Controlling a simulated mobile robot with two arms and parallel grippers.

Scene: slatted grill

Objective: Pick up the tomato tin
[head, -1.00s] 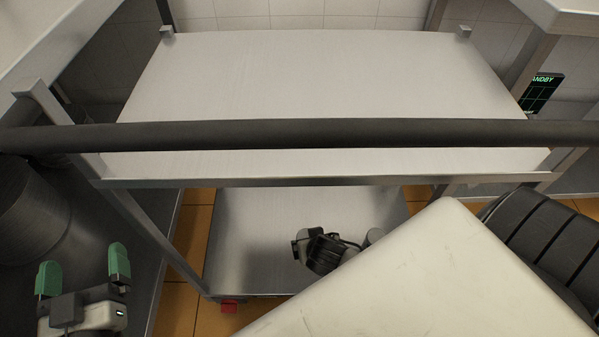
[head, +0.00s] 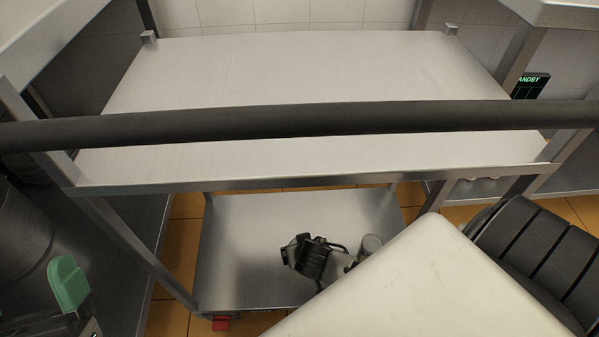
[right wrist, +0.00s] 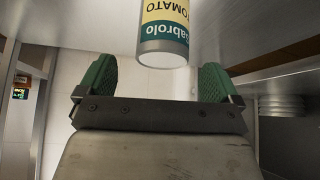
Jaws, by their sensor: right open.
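The tomato tin (right wrist: 163,32) shows at the top of the right wrist view, a cylinder with a cream and teal label, its lettering upside down, and a bare metal end. My right gripper (right wrist: 157,66) is open, its green fingers on either side of the tin's near end, with a gap on both sides. I cannot make out the tin for sure in the head view, where my right arm covers part of the lower shelf. My left gripper (head: 68,283) is at the lower left of the head view, with one green finger clearly visible and nothing held.
A steel cart has a bare upper shelf (head: 290,75) and a lower shelf (head: 250,230). A dark bar (head: 300,120) crosses in front of the upper shelf. A large pot (head: 20,235) stands at the left. A screen (head: 531,86) is at the right.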

